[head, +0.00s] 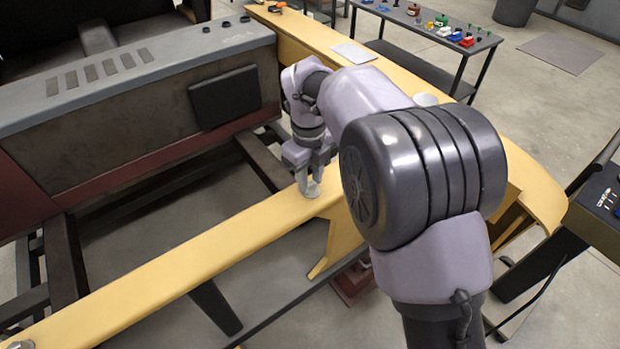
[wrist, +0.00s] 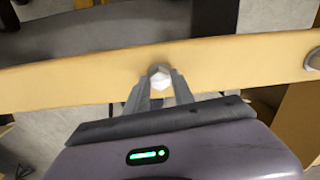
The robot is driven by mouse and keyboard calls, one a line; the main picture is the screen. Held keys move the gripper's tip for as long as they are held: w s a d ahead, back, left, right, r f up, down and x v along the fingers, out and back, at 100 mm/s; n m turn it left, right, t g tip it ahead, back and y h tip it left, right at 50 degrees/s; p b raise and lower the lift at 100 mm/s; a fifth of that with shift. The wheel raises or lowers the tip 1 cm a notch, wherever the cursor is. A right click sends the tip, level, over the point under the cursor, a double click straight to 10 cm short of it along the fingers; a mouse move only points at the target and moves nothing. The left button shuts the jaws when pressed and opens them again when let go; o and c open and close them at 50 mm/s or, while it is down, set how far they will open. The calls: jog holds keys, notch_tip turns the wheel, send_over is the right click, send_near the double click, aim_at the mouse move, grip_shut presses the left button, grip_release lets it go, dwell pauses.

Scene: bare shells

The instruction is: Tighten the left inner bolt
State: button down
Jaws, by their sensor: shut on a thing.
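A pale hex bolt head (wrist: 159,77) sits on the yellow beam (wrist: 80,76), near the middle of the wrist view. My gripper (wrist: 160,88) points down at the beam with one finger on each side of this bolt, shut on it. In the head view my gripper (head: 311,187) reaches down to the top of the yellow beam (head: 190,260), close to a bracket that branches off it. The fingers mostly hide the bolt there. A second bolt (wrist: 314,60) shows at the right edge of the wrist view. Another bolt (head: 20,345) shows at the lower left of the head view.
A grey and dark red shell (head: 130,115) stands behind the beam at the left, with dark frame bars below it. A table with small coloured items (head: 440,22) stands at the back. A dark bench (head: 600,205) is at the right. Open floor lies between them.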

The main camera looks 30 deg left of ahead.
jog(key=shift+r, duration=0.15)
jog(key=c, duration=1.1)
grip_release()
jog(key=shift+o, duration=0.2)
notch_tip(320, 180, up, 17)
jog(key=p, duration=0.6)
jog(key=shift+s, duration=0.15)
jog(key=shift+r, duration=0.1)
